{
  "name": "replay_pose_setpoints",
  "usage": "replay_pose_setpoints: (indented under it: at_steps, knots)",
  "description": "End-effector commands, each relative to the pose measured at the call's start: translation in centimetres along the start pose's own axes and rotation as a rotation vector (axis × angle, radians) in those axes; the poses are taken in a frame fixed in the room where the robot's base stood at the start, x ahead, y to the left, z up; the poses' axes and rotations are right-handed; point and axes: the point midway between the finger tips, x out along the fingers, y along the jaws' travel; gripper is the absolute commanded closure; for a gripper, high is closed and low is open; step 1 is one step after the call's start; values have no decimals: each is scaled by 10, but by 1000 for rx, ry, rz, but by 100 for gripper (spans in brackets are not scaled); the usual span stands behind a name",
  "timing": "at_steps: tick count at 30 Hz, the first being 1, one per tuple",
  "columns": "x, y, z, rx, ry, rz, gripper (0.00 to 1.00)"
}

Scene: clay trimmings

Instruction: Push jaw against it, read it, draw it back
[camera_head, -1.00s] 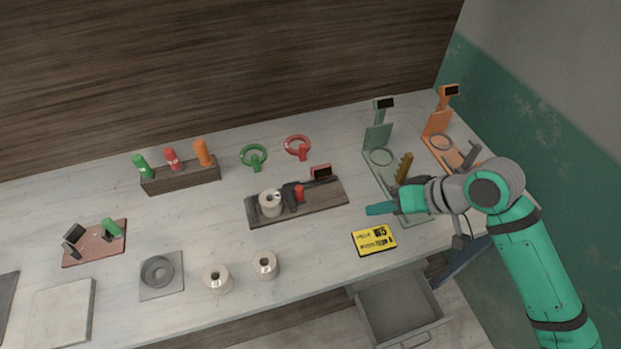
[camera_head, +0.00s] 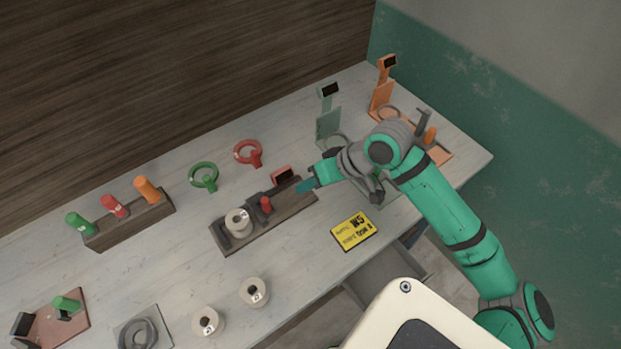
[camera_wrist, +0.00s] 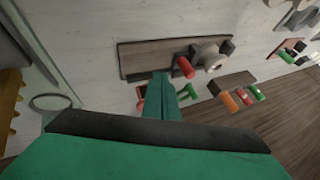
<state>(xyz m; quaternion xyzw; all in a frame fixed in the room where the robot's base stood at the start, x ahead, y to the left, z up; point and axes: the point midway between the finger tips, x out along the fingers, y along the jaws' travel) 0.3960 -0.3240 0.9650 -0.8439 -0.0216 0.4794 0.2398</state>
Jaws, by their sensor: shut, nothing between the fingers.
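A measuring gauge on a dark wooden board (camera_head: 290,209) lies mid-table. A pale roll (camera_head: 238,222) sits on it between a dark end block (camera_head: 222,239) and a dark sliding jaw (camera_head: 254,203) with a red knob (camera_head: 266,204). I cannot tell whether jaw and roll touch. A small red display (camera_head: 283,176) stands at the board's back edge; its reading is not legible. My gripper (camera_head: 305,187) is shut and empty by the board's right end, right of the knob. In the wrist view, my shut fingertips (camera_wrist: 165,80) overlap the board's edge, apart from the knob (camera_wrist: 184,68).
A yellow card (camera_head: 354,231) lies in front of the gauge. Two loose rolls (camera_head: 208,321) (camera_head: 255,291) stand at front left. Green (camera_head: 204,176) and red (camera_head: 248,152) rings lie behind. A marker rack (camera_head: 130,224) stands left; green (camera_head: 328,125) and orange (camera_head: 382,95) stands are right.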

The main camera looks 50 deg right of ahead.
Motion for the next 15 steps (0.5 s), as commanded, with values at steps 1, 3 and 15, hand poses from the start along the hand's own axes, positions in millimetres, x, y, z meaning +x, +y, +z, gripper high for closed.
replay_pose_setpoints:
  at_steps: [1,3,15]
  knots:
    - [11,-2,0,-1,-2,-5,100]
    - [24,-3,0,-2,-2,-6,100]
    - [60,-33,0,-5,-2,-3,100]
